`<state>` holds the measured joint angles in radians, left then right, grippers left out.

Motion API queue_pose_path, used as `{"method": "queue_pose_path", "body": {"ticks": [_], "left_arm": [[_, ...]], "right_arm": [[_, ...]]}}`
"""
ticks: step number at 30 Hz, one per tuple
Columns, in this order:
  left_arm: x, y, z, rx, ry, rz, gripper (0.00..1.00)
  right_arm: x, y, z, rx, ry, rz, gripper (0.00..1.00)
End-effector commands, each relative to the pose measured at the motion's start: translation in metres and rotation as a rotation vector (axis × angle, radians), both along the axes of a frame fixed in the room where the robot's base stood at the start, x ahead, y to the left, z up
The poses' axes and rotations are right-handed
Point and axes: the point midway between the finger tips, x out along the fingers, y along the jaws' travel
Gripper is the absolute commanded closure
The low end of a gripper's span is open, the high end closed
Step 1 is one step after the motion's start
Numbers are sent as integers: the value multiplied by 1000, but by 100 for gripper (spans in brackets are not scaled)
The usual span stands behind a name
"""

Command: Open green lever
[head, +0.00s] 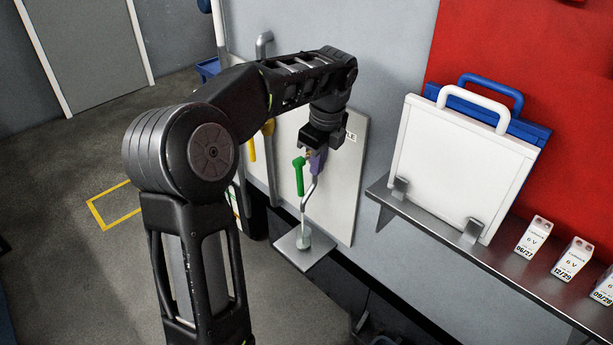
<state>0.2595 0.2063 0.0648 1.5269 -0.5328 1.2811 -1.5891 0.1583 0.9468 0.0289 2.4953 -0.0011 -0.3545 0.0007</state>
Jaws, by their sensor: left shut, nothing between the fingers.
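The green lever (299,176) hangs down in front of a pale wall panel, its upper end just left of my left gripper. My left gripper (313,156) is shut and empty, pointing down at the top of the green lever; I cannot tell whether it touches it. A bent grey pipe (306,205) runs down from there to a small plate. My right gripper is not in view.
A yellow lever (252,148) is on the left, partly behind my arm. The pale panel (345,190) stands behind the levers. A metal shelf (430,228) at the right holds a white board (455,165), a blue one and several small cartons. Open floor lies at the left.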

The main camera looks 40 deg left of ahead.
Motion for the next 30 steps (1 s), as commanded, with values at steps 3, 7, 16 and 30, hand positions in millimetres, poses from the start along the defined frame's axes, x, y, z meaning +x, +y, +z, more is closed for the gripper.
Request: {"method": "queue_pose_path", "body": {"ticks": [3,7,16,30], "left_arm": [[2,-5,0,-10,25,-204,100],[2,-5,0,-4,44,-322,100],[2,-5,0,-2,48,-343,100],[3,1,-39,-2,52,-342,100]], "right_arm": [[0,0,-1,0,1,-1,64],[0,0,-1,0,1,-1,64],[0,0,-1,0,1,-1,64],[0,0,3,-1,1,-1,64]]}}
